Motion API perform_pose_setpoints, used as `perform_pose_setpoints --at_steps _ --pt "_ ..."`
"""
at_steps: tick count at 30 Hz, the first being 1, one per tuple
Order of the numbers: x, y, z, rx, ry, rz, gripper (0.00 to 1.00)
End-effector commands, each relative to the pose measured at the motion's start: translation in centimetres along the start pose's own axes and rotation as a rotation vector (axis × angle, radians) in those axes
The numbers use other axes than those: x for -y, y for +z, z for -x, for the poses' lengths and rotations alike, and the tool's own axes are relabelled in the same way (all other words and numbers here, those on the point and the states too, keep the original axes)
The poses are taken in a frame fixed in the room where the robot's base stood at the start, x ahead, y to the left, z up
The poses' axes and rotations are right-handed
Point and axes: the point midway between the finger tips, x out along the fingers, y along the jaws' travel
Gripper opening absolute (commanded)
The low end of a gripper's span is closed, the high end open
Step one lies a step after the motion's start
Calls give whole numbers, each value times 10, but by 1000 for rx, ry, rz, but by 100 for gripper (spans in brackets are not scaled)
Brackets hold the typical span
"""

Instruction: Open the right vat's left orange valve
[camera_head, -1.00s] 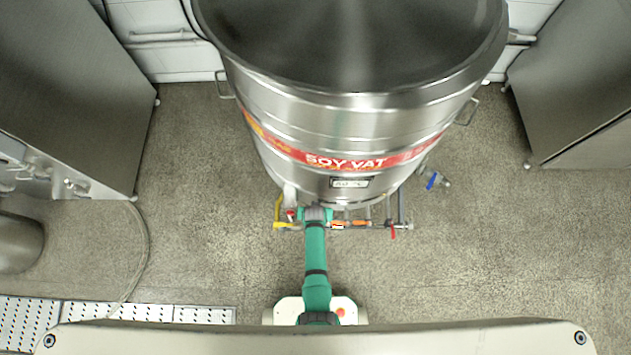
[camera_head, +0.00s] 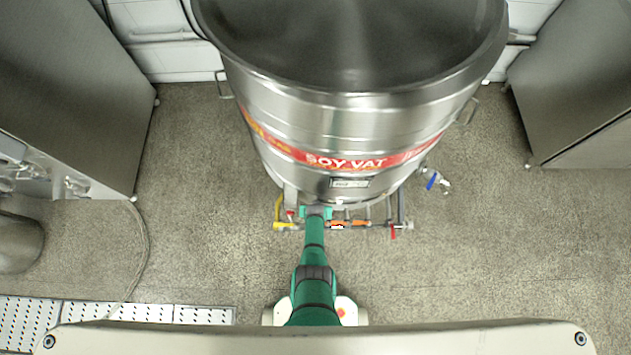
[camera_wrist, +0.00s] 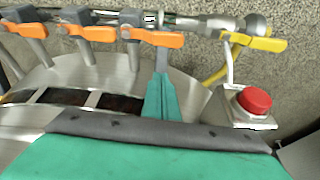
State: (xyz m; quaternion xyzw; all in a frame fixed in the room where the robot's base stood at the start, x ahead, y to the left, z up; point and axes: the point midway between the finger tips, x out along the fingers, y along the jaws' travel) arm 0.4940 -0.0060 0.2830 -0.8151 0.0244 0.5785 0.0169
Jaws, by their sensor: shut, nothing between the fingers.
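The soy vat (camera_head: 300,125) is a large steel drum with a red label. A pipe row with orange-handled valves runs along its base; an orange handle (camera_head: 350,223) shows just right of my arm. In the wrist view, which is turned round, the orange handle (camera_wrist: 152,38) nearest the yellow handle (camera_wrist: 255,42) lies crosswise on its valve. Two more orange handles are to its left. My gripper (camera_wrist: 164,75), with green fingers, is shut and empty, its tips close to that nearest handle; contact is unclear. My gripper (camera_head: 316,212) covers part of the row in the head view.
A red button (camera_wrist: 254,101) on a steel box is right of my fingers in the wrist view. The red handle (camera_head: 393,232) and blue-handled valve (camera_head: 432,181) are at the vat's right. Steel cabinets (camera_head: 75,90) stand left and right. Floor around the vat is mostly clear.

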Motion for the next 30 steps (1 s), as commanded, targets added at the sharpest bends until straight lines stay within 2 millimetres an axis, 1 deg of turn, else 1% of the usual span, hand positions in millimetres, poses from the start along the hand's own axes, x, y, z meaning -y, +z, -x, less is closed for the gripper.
perform_pose_setpoints --at_steps 3,6,18,30 --pt "1 -1 -4 0 -1 1 0" --pt "1 9 -1 0 -1 4 0" --pt "1 34 9 -1 -1 3 0" --pt "0 38 10 -1 -1 0 0"
